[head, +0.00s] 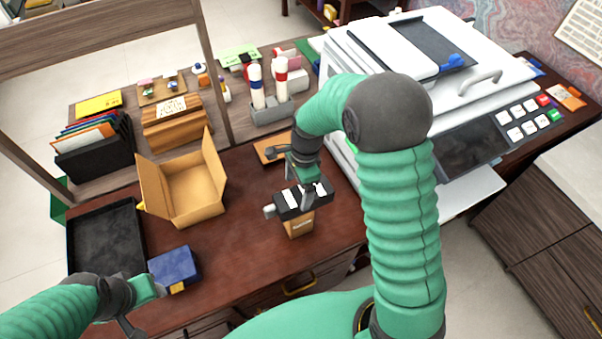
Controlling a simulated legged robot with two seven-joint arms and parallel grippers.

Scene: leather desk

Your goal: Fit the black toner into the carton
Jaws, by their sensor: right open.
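The black toner (289,207), a dark bar with white patches and a grey end, lies across or just above a small brown box (298,229) on the desk. My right gripper (307,196) is open, pointing down with its fingers at the toner; whether they touch it I cannot tell. The open cardboard carton (193,190) stands to the left with its flaps spread, and it looks empty. My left gripper (150,307) is at the lower left, its fingers apart, beside a blue box (174,265).
A black tray (105,238) lies left of the carton. A white printer (430,80) stands to the right, behind my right arm. Folders (95,145), a wooden organizer (178,130) and bottles (256,90) line the back. Bare desk (240,240) lies between the carton and the toner.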

